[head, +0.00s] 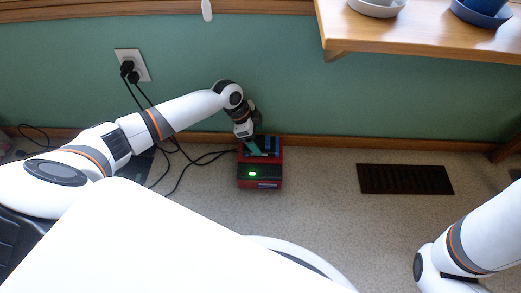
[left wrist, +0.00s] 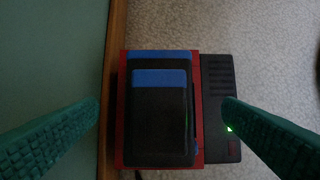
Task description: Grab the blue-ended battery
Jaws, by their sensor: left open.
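The battery (left wrist: 160,120) has a black body and a blue end, and it sits in a red and black charger (head: 260,183) on the floor against the wall. In the left wrist view the charger's red edge (left wrist: 124,140) shows around the battery. My left gripper (head: 254,147) is over the charger, pointing down. Its green fingers are spread wide, one on each side of the battery in the left wrist view, with nothing between the tips (left wrist: 162,100). I cannot tell how far above the battery they are. My right arm is at the lower right; its gripper is out of view.
A green light glows on the charger's black front. Black cords (head: 180,163) run across the floor to a wall outlet (head: 132,65). A wooden shelf (head: 425,38) with pots juts out at upper right. A dark floor vent (head: 405,179) lies right of the charger, with clear floor between.

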